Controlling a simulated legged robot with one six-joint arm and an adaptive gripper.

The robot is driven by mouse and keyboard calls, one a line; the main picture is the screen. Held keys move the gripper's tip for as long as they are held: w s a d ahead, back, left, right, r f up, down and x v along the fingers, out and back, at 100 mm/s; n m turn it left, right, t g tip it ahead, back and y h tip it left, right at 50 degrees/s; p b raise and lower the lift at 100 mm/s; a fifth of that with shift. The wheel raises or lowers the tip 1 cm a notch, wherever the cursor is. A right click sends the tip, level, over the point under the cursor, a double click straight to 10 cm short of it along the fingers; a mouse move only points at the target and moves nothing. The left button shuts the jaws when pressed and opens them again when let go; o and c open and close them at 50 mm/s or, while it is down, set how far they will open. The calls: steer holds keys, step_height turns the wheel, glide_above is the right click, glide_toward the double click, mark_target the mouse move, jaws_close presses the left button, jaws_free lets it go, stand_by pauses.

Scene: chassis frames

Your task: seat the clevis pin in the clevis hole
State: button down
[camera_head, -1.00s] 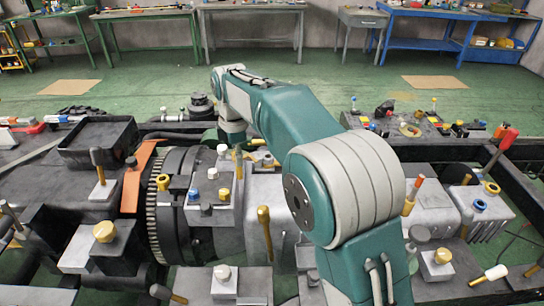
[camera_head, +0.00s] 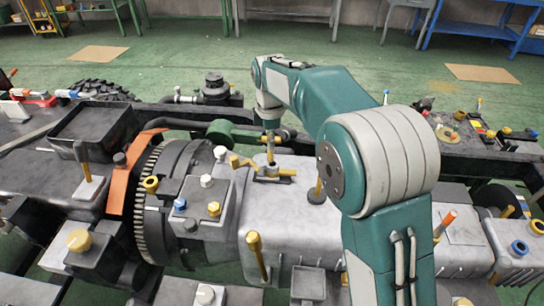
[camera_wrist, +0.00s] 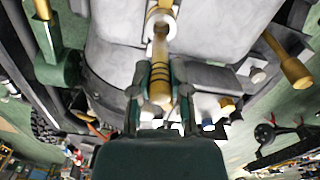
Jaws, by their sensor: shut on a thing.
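My gripper (camera_wrist: 160,85) is shut on the clevis pin (camera_wrist: 160,92), a brass-coloured pin with dark rings, in the wrist view. The pin's paler shank runs away from the fingers toward a brass-ringed fitting (camera_wrist: 158,17) on the grey housing, which looks like the clevis. The shank's end meets or overlaps this fitting; I cannot tell how deep it sits. In the head view my gripper (camera_head: 269,122) points down above the small fitting with brass side pieces (camera_head: 270,172). The pin stands upright between them. The hole itself is hidden.
The grey housing (camera_head: 300,215) carries several upright brass handles, one (camera_head: 256,255) in front of the fitting. A toothed ring (camera_head: 150,205) stands to the left. A green part (camera_head: 222,132) and the dark frame rail lie behind.

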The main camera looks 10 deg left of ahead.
mark_target(273, 161)
steer(key=shift+d+f, duration=0.35)
steer(key=shift+f, duration=0.4)
step_height(273, 161, down, 4)
steer(key=shift+r, duration=0.2)
steer(key=c, duration=0.6)
jaws_free()
steer(key=shift+a, duration=0.15)
steer(key=shift+r, duration=0.1)
